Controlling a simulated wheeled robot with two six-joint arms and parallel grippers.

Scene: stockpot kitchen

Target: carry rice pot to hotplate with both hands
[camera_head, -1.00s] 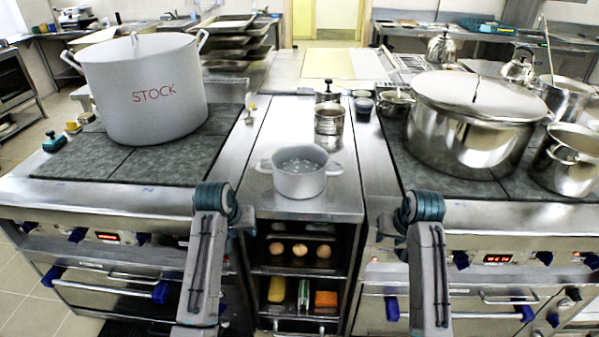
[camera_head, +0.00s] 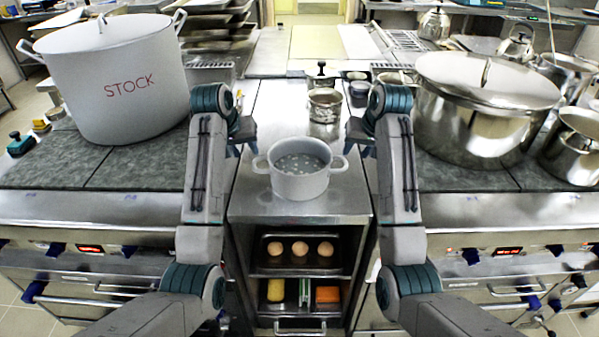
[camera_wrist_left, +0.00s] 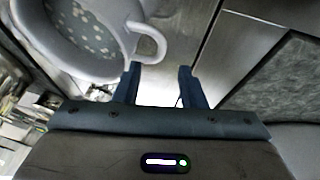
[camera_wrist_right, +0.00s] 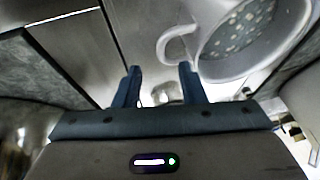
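The rice pot (camera_head: 300,184) is a small light-grey pot with two loop handles and rice grains in cloudy water. It stands on the steel counter between the two cooktops. My left gripper (camera_head: 240,138) is open and empty, just left of the pot's left handle; the handle (camera_wrist_left: 150,42) is near its fingertips (camera_wrist_left: 158,70) in the left wrist view. My right gripper (camera_head: 358,138) is open and empty, just right of the right handle; that handle (camera_wrist_right: 172,45) is ahead of its fingertips (camera_wrist_right: 160,70) in the right wrist view. Dark hotplates (camera_head: 50,160) lie on both sides.
A large STOCK pot (camera_head: 125,90) stands on the left hotplate. A big lidded steel pot (camera_head: 480,110) and a smaller pot (camera_head: 575,150) stand on the right one. A steel canister (camera_head: 325,106) stands behind the rice pot.

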